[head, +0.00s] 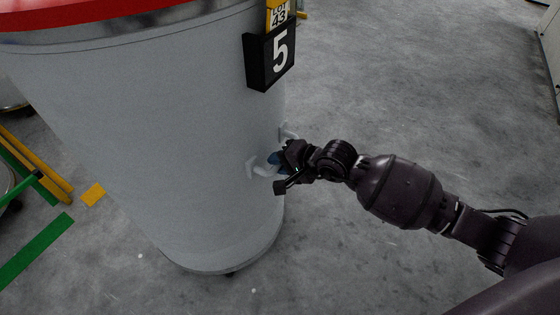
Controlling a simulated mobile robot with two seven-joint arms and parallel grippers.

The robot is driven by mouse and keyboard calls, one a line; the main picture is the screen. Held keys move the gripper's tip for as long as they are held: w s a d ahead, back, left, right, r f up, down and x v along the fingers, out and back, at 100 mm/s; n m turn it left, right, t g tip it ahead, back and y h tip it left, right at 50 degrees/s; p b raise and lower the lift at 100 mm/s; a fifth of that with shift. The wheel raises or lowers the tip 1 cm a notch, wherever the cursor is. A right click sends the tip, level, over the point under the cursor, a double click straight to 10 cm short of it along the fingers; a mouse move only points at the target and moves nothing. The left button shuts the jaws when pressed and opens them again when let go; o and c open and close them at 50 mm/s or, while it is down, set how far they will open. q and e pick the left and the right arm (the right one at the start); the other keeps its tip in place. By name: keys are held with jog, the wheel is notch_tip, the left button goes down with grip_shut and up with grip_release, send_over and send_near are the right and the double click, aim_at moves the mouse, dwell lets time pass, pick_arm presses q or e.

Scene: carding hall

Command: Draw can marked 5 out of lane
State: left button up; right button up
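The can marked 5 (130,120) is a large grey-white cylinder with a red rim (90,14) at the left and centre of the head view. A black plate with a white 5 (270,56) is fixed to its side, with a yellow lot tag (279,14) above. A small pale handle (265,167) sticks out low on the can's right side. My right gripper (278,170) is at this handle, with its fingers around or against it. The fingertips are partly hidden, so I cannot tell whether they grip it. My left gripper is not in view.
Yellow rails (35,165) and green floor strips (38,248) lie left of the can. A yellow floor patch (93,195) is near its base. Open grey concrete floor (420,80) lies to the right, with a pale cabinet or machine (549,40) at the far right edge.

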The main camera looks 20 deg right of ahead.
grip_shut()
dwell(1.2)
